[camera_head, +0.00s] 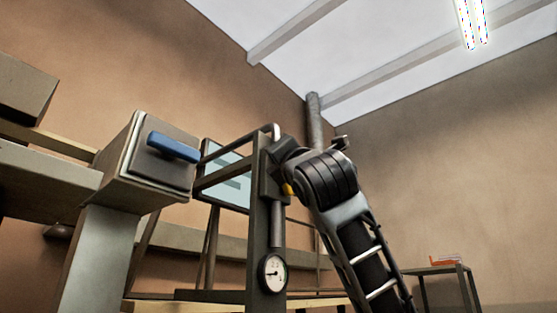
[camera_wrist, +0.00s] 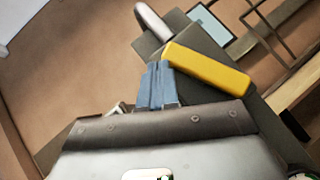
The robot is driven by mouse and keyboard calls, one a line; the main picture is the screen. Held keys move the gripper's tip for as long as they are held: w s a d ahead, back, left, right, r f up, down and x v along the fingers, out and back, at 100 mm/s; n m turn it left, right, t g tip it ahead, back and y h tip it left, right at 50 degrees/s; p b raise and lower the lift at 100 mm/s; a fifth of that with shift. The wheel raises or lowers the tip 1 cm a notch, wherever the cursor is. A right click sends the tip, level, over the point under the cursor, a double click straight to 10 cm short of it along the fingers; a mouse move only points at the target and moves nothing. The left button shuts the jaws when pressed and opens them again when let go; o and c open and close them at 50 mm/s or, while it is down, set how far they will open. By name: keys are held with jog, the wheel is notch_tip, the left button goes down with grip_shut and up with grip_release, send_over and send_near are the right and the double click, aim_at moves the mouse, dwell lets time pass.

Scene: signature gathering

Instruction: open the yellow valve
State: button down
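The yellow valve handle (camera_wrist: 212,70) is a long bar that runs slantwise across the wrist view, on a grey post (camera_wrist: 195,30). In the head view only a small yellow bit of it (camera_head: 288,189) shows beside my arm's end. My gripper (camera_wrist: 157,70) shows in the wrist view as two blue-grey fingers side by side, with no gap between them. Their tips are at the left end of the yellow handle, seemingly close beside it. I cannot tell whether they touch it. In the head view my gripper's fingers are hidden by my wrist at the post.
A round gauge (camera_head: 272,273) sits low on the post. To the left, a box (camera_head: 135,160) with a blue handle (camera_head: 174,148) stands on a pillar. Metal pipes and rails run behind the post. A small table (camera_head: 440,270) with an orange-red item is at the right.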

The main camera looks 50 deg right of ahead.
jog(key=shift+d+r, duration=0.35)
jog(key=shift+r, duration=0.3)
jog(key=shift+d+r, duration=0.1)
jog(key=shift+r, duration=0.1)
jog(key=shift+w, duration=0.1)
dwell(0.6)
